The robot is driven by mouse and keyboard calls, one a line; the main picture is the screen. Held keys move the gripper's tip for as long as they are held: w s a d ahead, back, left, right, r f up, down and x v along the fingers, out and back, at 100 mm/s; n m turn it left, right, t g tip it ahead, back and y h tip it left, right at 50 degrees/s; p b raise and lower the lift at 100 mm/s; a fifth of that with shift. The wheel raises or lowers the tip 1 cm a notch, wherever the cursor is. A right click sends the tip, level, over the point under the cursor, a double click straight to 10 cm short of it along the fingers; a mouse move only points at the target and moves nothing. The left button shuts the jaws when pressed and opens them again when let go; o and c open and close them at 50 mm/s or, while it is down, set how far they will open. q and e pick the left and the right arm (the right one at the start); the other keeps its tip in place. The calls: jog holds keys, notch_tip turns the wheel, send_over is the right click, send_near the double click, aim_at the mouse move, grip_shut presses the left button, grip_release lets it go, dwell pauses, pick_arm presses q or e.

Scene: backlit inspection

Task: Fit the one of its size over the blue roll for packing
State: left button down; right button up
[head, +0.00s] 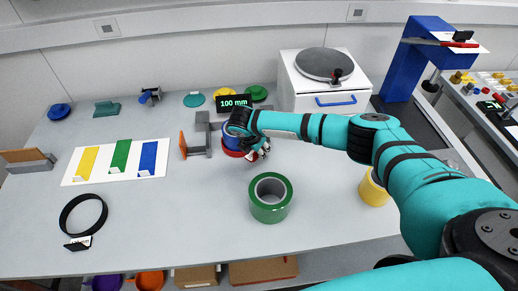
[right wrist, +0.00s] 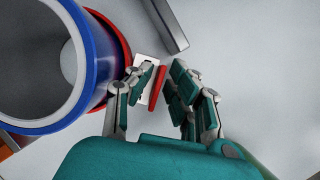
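The blue roll (head: 238,137) stands mid-table, beside a grey bracket; its blue rim (right wrist: 105,85) and grey core fill the left of the right wrist view. A red ring (head: 231,153) shows low around its base, also at its edge in the wrist view (right wrist: 126,48); how far it encircles the roll is hidden. A white and red tab (right wrist: 152,84) lies by the ring. My right gripper (right wrist: 163,78) is open beside the roll, with the tab between and under its fingers. A black ring (head: 66,222) with a white tag lies front left. My left gripper is out of view.
A green roll (head: 264,209) stands in front and a yellow roll (head: 373,190) at right, near my arm. A bracket with an orange plate (head: 183,145) stands just left. A "100 mm" display (head: 234,101) is behind. The front-left table is mostly clear.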

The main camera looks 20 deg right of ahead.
jog(key=shift+o, duration=1)
jog(key=v, duration=1.2)
